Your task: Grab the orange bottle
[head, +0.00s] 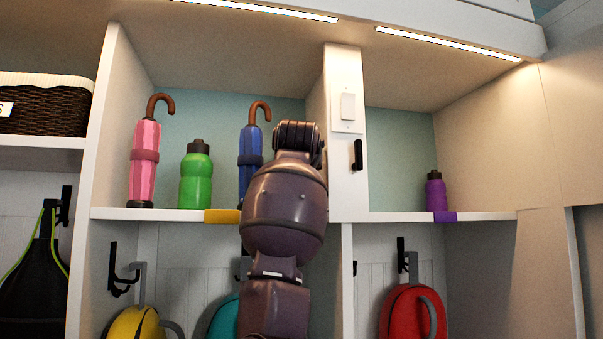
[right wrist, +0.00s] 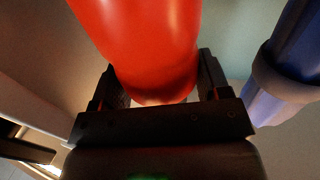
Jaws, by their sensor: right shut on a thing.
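The orange bottle (right wrist: 140,40) fills the upper middle of the right wrist view and looks red-orange and glossy. My right gripper (right wrist: 160,82) is shut on it, with one dark finger on each side of its end. In the head view my right arm rises in front of the shelf and hides the gripper and the bottle. My left gripper is in neither view.
A blue umbrella (head: 251,150) stands close by my arm; it also shows in the right wrist view (right wrist: 291,62). A green bottle (head: 196,178) and pink umbrella (head: 144,165) stand further left. A white divider (head: 346,150) separates the purple bottle (head: 436,193).

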